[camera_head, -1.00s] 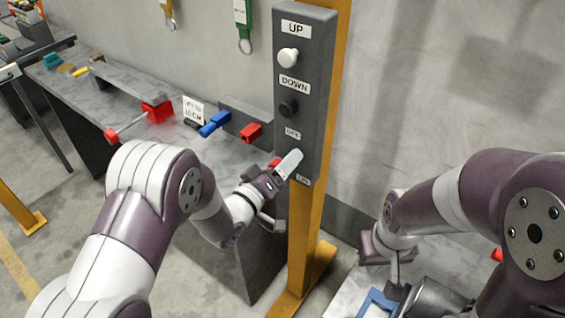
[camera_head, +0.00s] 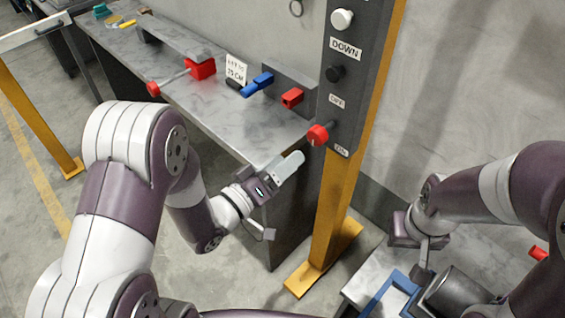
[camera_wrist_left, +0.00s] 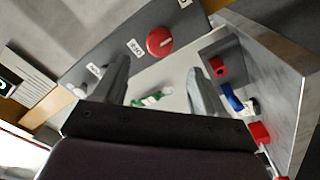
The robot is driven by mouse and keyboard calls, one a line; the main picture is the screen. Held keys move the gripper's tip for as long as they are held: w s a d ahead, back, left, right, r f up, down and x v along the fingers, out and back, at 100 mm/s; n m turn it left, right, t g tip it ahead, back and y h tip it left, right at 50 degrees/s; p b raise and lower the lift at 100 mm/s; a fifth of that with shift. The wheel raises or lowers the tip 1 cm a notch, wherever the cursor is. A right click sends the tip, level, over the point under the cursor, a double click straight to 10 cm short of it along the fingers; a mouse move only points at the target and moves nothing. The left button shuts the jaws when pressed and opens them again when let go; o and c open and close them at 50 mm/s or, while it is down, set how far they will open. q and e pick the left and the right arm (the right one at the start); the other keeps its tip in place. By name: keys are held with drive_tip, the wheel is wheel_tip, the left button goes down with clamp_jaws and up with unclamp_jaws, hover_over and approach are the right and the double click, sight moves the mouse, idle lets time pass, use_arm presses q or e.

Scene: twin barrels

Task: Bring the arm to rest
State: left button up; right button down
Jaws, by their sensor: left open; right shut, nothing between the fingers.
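My left gripper (camera_head: 288,168) is in the middle of the head view, below and to the left of the red knob (camera_head: 318,135) on the grey control panel (camera_head: 352,85). In the left wrist view, the left gripper's two fingers (camera_wrist_left: 158,85) stand apart with nothing held between them. The red knob also shows there (camera_wrist_left: 160,41), beyond the fingers and apart from them. My right gripper (camera_head: 424,262) points down at the right of the head view, over the lower table. Its fingertips are small and partly hidden, and I see nothing held in it.
The panel sits on a yellow post (camera_head: 330,215) with a floor foot. Behind my left arm is a grey table (camera_head: 200,100) with a red block (camera_head: 202,68), blue piece (camera_head: 257,84) and small sign (camera_head: 236,69). A blue frame (camera_head: 385,290) and dark cylinder (camera_head: 455,292) lie near the right gripper.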

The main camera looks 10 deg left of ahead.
idle(0.4)
use_arm(q)
drive_tip(key=s+a+f+m+g+y+p, duration=0.1)
drive_tip(key=s+a+f+m+g+y, duration=0.2)
drive_tip(key=a+f+g+y, duration=0.75)
drive_tip(key=s+r+g+p, duration=0.3)
drive_tip(key=s+r, duration=0.5)
drive_tip(key=shift+s+a+r+n, duration=0.4)
drive_tip(key=shift+y, duration=0.25)
